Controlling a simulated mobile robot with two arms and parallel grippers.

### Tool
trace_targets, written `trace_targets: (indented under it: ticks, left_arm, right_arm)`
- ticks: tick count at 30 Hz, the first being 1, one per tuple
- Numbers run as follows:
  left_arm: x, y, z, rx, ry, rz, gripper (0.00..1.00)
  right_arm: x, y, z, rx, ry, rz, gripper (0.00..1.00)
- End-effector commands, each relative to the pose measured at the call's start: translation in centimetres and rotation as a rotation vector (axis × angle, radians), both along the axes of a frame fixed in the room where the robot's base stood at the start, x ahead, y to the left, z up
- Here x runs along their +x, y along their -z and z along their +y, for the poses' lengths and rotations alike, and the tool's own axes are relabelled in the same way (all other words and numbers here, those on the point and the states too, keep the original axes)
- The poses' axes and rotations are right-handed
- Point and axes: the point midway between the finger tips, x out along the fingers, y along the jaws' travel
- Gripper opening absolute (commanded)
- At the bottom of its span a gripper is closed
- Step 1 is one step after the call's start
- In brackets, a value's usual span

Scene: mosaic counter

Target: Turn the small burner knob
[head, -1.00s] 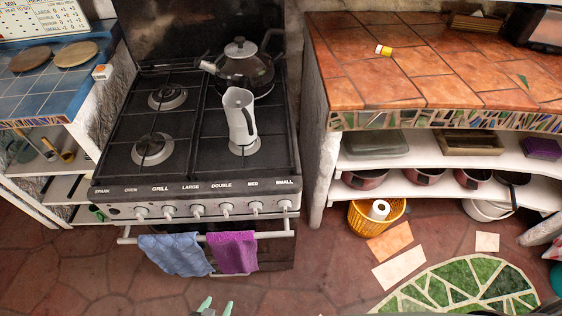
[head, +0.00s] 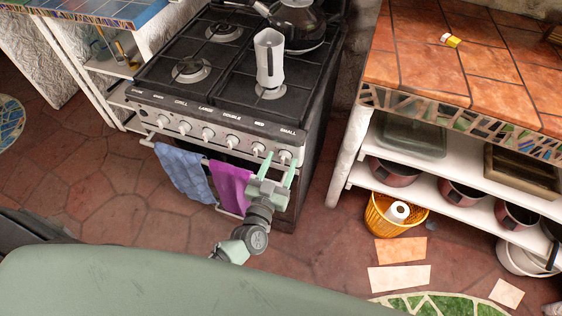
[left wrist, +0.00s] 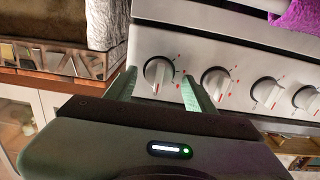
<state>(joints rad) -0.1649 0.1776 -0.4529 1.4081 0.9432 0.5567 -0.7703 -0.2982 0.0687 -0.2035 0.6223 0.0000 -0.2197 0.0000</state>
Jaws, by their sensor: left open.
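The small burner knob (head: 284,157) is the rightmost knob on the stove's front panel, below the "SMALL" label. My left gripper (head: 279,166) is open in front of it, with its green fingers reaching up toward the panel. In the left wrist view the small burner knob (left wrist: 158,72) shows as a white round knob at the end of the row. The left gripper (left wrist: 158,80) has one fingertip on each side of it there, with a gap to the knob. I cannot tell whether the fingertips reach around it. My right gripper is not in view.
More knobs (head: 231,142) run along the panel to the left. Blue (head: 184,172) and purple (head: 229,186) towels hang on the oven rail below. A white pot (head: 270,58) and a dark kettle (head: 297,22) stand on the stove. A yellow basket (head: 385,222) stands right.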

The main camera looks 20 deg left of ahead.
Motion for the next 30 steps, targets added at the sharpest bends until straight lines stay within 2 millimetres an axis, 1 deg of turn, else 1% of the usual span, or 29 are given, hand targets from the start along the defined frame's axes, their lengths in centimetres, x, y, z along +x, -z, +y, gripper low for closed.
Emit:
trace_targets:
  ticks: [3, 9, 10, 11, 12, 14, 15, 16, 23, 30]
  left_arm:
    - [0.5, 0.0, -0.1, 0.000, 0.001, 0.001, 0.54]
    - [0.5, 0.0, 0.0, 0.000, 0.001, 0.001, 0.54]
    - [0.5, 0.0, 0.0, 0.000, 0.001, 0.001, 0.51]
    - [0.5, 0.0, 0.0, 0.000, 0.000, 0.001, 0.43]
    - [0.5, 0.0, 0.0, 0.000, 0.001, 0.001, 0.32]
    - [0.5, 0.0, 0.0, 0.000, 0.000, 0.001, 0.15]
    - [0.5, 0.0, 0.0, 0.000, 0.000, 0.001, 0.04]
    - [0.5, 0.0, 0.0, 0.000, 0.000, 0.001, 0.00]
    - [0.5, 0.0, 0.0, -0.014, 0.000, 0.001, 0.00]
    - [0.5, 0.1, 0.0, -0.113, -0.001, 0.006, 0.00]
  right_arm:
    - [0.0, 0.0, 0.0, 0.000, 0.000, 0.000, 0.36]
    - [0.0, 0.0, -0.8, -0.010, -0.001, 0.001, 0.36]
    - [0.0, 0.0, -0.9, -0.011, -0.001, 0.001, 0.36]
    - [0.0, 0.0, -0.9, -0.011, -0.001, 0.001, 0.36]
    - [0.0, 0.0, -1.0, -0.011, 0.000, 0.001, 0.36]
    - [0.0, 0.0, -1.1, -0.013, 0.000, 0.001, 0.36]
    - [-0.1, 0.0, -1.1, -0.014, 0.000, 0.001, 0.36]
    - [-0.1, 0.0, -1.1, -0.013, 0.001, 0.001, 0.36]
    - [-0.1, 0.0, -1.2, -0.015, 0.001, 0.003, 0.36]
    - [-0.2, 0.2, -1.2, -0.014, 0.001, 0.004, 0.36]
